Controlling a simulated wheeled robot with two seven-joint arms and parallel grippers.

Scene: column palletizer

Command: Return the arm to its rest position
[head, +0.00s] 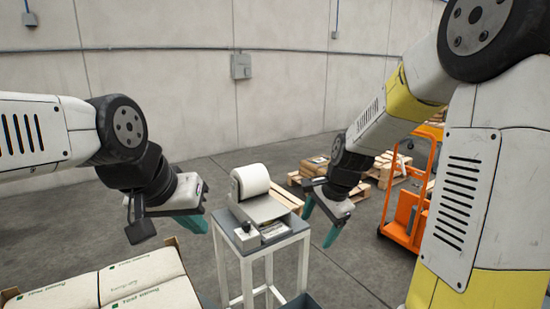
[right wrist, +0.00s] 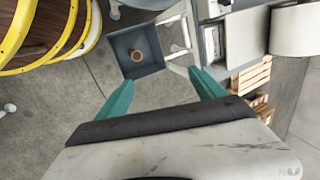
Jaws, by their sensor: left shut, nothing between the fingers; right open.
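My right gripper (head: 319,222) is in the head view just right of the small white-legged stand, its teal fingers apart and pointing down. In the right wrist view the same fingers (right wrist: 160,95) are spread with nothing between them. My left gripper (head: 190,222) is to the left of the stand, above and behind the white packages, its teal fingers together and empty. The right arm reaches in from the right and is bent downward. The left arm comes in from the left edge.
The stand (head: 245,265) carries a white roll (head: 252,181) on a dispenser. White printed packages (head: 140,275) fill the lower left. A grey-blue bin (right wrist: 118,42) with a small brown round object lies below. An orange cart (head: 405,212) and wooden pallets (head: 382,178) stand behind.

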